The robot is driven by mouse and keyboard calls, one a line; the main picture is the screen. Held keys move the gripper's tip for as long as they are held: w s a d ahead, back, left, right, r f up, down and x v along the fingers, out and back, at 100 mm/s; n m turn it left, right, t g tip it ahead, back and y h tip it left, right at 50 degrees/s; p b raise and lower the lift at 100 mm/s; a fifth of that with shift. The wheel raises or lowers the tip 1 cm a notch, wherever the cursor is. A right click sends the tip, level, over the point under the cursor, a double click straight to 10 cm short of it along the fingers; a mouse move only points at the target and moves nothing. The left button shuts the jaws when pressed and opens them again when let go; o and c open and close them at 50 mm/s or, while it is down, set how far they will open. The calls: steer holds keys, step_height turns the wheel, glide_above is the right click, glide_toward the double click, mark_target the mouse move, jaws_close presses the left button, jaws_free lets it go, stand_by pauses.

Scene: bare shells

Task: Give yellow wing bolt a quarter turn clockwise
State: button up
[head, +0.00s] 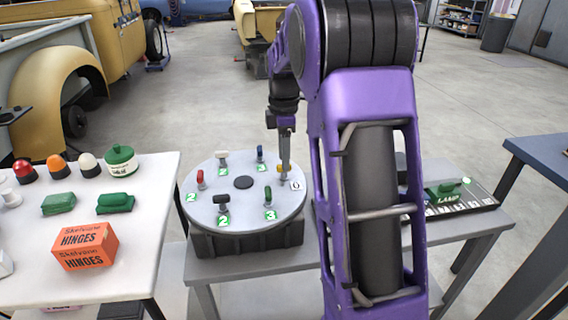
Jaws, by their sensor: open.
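A small red part shows beside the fingertips. My arm covers the table just right of the disc.
Other bolts stand around the disc: white (221,158), blue (260,153), red (200,179) and black (223,202). A left table holds an orange hinges box (84,246) and several coloured parts. A tray marked LAMP (452,199) lies right of my arm.

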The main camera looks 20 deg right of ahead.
steer(key=shift+f, duration=0.85)
steer(key=shift+c, duration=0.3)
jaws_close()
